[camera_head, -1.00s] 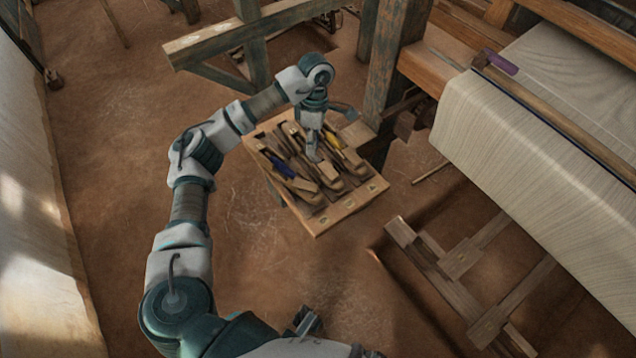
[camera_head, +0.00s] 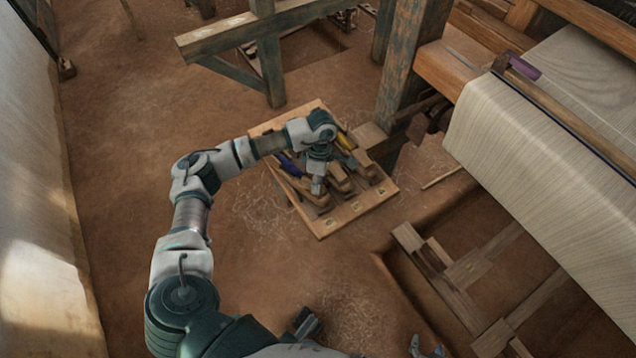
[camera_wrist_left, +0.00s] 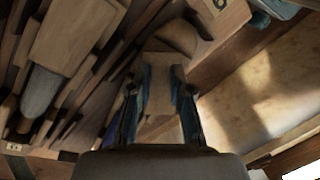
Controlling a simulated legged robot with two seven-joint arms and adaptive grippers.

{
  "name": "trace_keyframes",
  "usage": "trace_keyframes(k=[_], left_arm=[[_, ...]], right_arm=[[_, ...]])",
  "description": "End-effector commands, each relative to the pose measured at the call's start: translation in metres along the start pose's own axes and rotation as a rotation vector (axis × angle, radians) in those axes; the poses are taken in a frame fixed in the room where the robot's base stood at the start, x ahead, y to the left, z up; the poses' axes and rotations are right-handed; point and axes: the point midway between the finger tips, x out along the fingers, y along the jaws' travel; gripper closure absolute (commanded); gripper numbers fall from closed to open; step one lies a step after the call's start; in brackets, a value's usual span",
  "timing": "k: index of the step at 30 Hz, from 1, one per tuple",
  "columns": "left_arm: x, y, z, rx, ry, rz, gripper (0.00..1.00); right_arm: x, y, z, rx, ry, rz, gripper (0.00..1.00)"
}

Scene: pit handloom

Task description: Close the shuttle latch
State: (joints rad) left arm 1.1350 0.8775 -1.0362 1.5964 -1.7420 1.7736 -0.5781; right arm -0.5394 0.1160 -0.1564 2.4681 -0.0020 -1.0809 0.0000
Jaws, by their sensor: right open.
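A wooden tray (camera_head: 360,205) on a stand holds several wooden shuttles in slots. One shuttle (camera_head: 340,180) lies just right of my left gripper (camera_head: 317,187), which points down into the tray. In the left wrist view, the two fingers of my left gripper (camera_wrist_left: 161,78) stand apart on either side of a wooden piece (camera_wrist_left: 159,95). Whether they press on it I cannot tell. I cannot make out a shuttle latch; the fingers and wrist hide part of the shuttles. My right gripper (camera_head: 428,349) is open and empty at the bottom edge, partly cut off.
A blue item (camera_head: 288,164) and a yellow item (camera_head: 345,140) lie in the tray. The loom post (camera_head: 408,60) and cloth (camera_head: 540,150) stand to the right. A pit with treadles (camera_head: 470,270) lies at lower right. The floor left of the tray is clear.

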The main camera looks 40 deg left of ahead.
Motion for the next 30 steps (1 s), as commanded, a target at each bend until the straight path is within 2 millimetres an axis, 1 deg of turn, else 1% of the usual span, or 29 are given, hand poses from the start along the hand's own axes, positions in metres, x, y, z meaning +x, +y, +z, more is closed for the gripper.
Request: trace_keyframes(k=[3, 4, 6, 30], left_arm=[[-0.0002, 0.0, 0.0001, 0.0, 0.0, 0.0, 0.81], [-0.0002, 0.0001, 0.0001, 0.0, 0.0, 0.0, 0.83], [-0.0003, 0.0, 0.0003, 0.0, 0.0, 0.0, 1.0], [0.0001, 0.0008, 0.0027, 0.038, -0.002, -0.006, 1.0]], right_arm=[[0.0014, 0.0002, -0.0007, 0.0, -0.001, 0.0, 0.43], [0.0016, 0.0003, -0.0009, 0.0, -0.001, 0.0, 0.43], [0.0017, 0.0003, -0.0011, 0.0, -0.001, 0.0, 0.43], [0.0035, 0.0, -0.0039, 0.001, 0.022, -0.001, 0.43]])
